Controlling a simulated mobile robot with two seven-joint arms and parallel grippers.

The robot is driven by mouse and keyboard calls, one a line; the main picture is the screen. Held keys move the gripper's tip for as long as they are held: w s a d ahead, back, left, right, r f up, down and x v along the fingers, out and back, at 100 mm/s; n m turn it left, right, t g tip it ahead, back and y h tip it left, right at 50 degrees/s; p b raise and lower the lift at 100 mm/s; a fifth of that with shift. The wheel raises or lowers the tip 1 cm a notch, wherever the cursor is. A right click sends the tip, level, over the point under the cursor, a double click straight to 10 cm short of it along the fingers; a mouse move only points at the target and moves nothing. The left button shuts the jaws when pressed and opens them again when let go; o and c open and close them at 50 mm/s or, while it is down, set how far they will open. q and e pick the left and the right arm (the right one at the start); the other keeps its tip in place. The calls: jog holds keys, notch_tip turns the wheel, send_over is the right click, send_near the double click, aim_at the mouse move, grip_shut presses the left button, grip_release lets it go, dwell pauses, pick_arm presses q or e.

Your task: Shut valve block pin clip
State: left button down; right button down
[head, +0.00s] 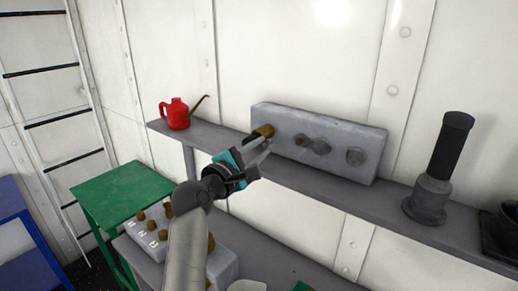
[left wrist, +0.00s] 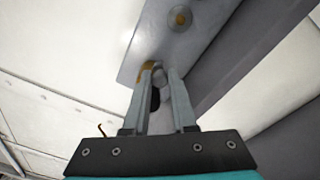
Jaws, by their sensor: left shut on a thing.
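The grey valve block (head: 338,131) stands on the wall shelf, with round fittings along its front. A brass-coloured pin clip (head: 263,130) shows at the block's left end. My left gripper (head: 266,144) reaches up to that end, its fingertips at the clip. In the left wrist view, the fingers (left wrist: 162,78) are closed around a small part at the block's (left wrist: 190,45) end, with brass (left wrist: 147,68) beside one fingertip. The fingers partly hide the clip, and I cannot tell whether it is shut. My right gripper is in neither view.
The shelf (head: 395,204) also holds a red oil can (head: 177,114) at left and a dark cylinder on a grey base (head: 430,196) at right. Below are a green table (head: 120,190) and a block with brass knobs (head: 150,232). The wall is close behind.

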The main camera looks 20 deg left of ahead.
pick_arm(q)
jog(key=m, duration=0.3)
jog(key=shift+f, duration=0.1)
jog(key=m, duration=0.3)
jog(key=shift+a+t, duration=0.1)
jog(key=shift+t, duration=0.2)
jog(key=m+h, duration=0.1)
jog(key=m, duration=0.5)
jog(key=shift+m, duration=0.3)
jog(key=c, duration=0.7)
grip_release()
jog(key=shift+r, duration=0.2)
jog(key=b+v, duration=0.2)
jog(key=v, duration=1.3)
jog(key=shift+a+f, duration=0.1)
jog(key=shift+a, duration=0.05)
